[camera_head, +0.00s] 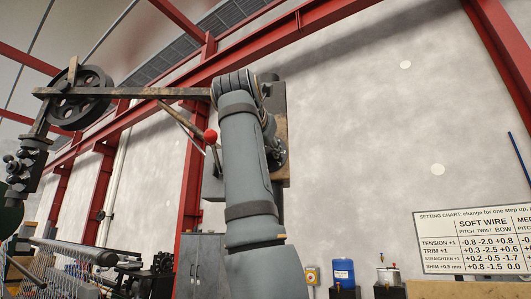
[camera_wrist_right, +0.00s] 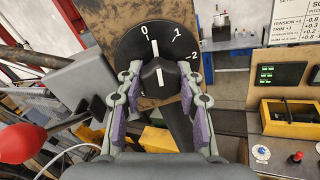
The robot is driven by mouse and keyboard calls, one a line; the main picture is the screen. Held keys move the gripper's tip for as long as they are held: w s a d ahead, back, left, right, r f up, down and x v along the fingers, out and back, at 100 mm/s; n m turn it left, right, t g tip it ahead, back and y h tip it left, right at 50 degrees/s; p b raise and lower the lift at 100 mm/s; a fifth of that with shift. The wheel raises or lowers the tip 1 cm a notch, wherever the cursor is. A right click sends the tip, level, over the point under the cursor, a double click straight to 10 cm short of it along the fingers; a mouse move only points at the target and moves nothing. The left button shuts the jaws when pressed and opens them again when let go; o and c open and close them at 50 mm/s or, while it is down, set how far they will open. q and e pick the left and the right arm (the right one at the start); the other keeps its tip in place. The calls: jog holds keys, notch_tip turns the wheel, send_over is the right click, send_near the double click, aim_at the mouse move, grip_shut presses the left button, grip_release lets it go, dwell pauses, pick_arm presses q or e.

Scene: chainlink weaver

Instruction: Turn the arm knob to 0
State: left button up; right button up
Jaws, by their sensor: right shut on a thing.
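In the right wrist view, the arm knob (camera_wrist_right: 158,77) is a black knob on a round black dial (camera_wrist_right: 128,48) with white marks. The white line on the knob points almost straight up, roughly toward the 0 mark. My right gripper (camera_wrist_right: 161,72) has its purple-padded fingers on both sides of the knob and is shut on it. In the head view my right arm reaches up to the machine and hides the knob and dial. My left gripper is not in view.
A lever with a red ball (camera_head: 210,136) stands close to the left of my right arm; the ball also shows large in the right wrist view (camera_wrist_right: 22,142). A setting chart (camera_head: 474,245) hangs at the lower right. A blue container (camera_head: 343,272) stands below.

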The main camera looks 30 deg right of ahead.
jog(key=shift+w+f+n, duration=0.1)
jog(key=shift+f+n, duration=0.15)
jog(key=shift+n, duration=0.75)
jog(key=shift+b, duration=0.3)
jog(key=shift+r, duration=0.1)
jog(key=o, duration=1)
jog(key=shift+o, duration=0.8)
jog(key=shift+r, duration=0.1)
jog(key=v, duration=1.2)
